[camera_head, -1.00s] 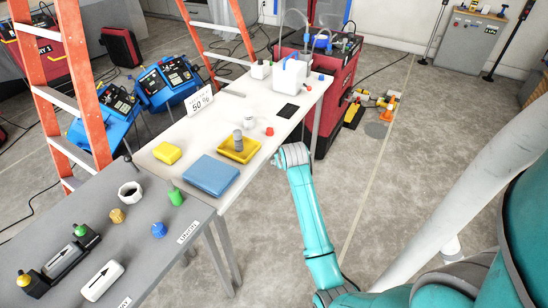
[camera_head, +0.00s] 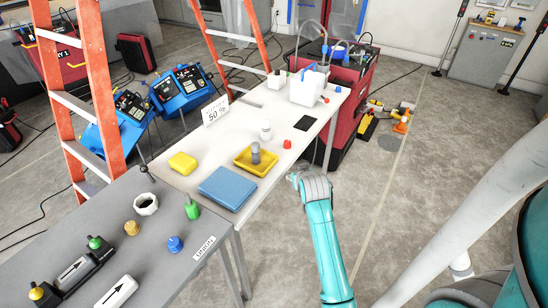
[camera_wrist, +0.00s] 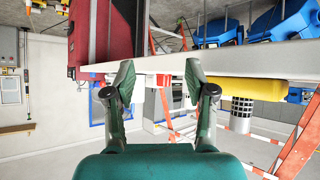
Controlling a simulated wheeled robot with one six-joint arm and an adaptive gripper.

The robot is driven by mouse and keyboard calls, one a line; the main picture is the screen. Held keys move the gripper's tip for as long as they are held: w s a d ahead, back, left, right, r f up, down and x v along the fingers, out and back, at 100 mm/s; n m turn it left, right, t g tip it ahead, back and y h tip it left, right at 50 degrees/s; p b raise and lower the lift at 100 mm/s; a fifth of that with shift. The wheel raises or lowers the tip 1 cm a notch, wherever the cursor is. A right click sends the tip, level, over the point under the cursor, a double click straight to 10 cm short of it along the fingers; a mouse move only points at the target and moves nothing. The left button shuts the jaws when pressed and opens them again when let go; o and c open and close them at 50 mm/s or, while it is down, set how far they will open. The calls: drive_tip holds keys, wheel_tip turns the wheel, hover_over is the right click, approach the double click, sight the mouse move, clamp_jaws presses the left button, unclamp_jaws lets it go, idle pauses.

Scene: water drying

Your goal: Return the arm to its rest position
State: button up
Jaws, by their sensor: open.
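My teal arm (camera_head: 328,245) reaches up from the lower right in the head view, beside the right edge of the white table (camera_head: 285,150). My gripper is mostly hidden behind my grey wrist joint there. That view is upside down and shows the table's edge beyond the fingers. A yellow tray (camera_head: 243,167) holding a grey cylinder (camera_head: 255,154) stands on the table left of my wrist, apart from it.
The table also holds a blue pad (camera_head: 227,187), yellow block (camera_head: 182,163), white bottle (camera_head: 266,130), red cap (camera_head: 287,144) and white container (camera_head: 309,88). A grey table (camera_head: 110,215) adjoins it. A red cart (camera_head: 348,85) stands behind.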

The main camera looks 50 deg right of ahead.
drive_tip(key=s+a+f+n+t+y, duration=0.1)
drive_tip(key=s+a+f, duration=0.15)
drive_tip(key=a, duration=0.65)
drive_tip(key=s+a+f+n+t+y, duration=0.15)
drive_tip(key=s+a, duration=0.25)
drive_tip(key=a, duration=0.5)
drive_tip(key=s+a+f+n+t, duration=0.2)
drive_tip(key=s+a+f, duration=0.1)
drive_tip(key=a, duration=0.5)
drive_tip(key=s+a+r+n+t+y, duration=0.1)
drive_tip(key=s+a+r+n+y, duration=0.1)
drive_tip(key=s+a+r, duration=0.4)
drive_tip(key=s+a+r+n+t+y, duration=0.1)
drive_tip(key=s+a+r, duration=0.5)
drive_tip(key=s, duration=0.9)
drive_tip(key=a+t+y, duration=0.1)
drive_tip(key=a+y, duration=0.1)
drive_tip(key=a, duration=0.1)
drive_tip(key=shift+r+n, duration=0.3)
drive_tip(key=shift+n, duration=0.05)
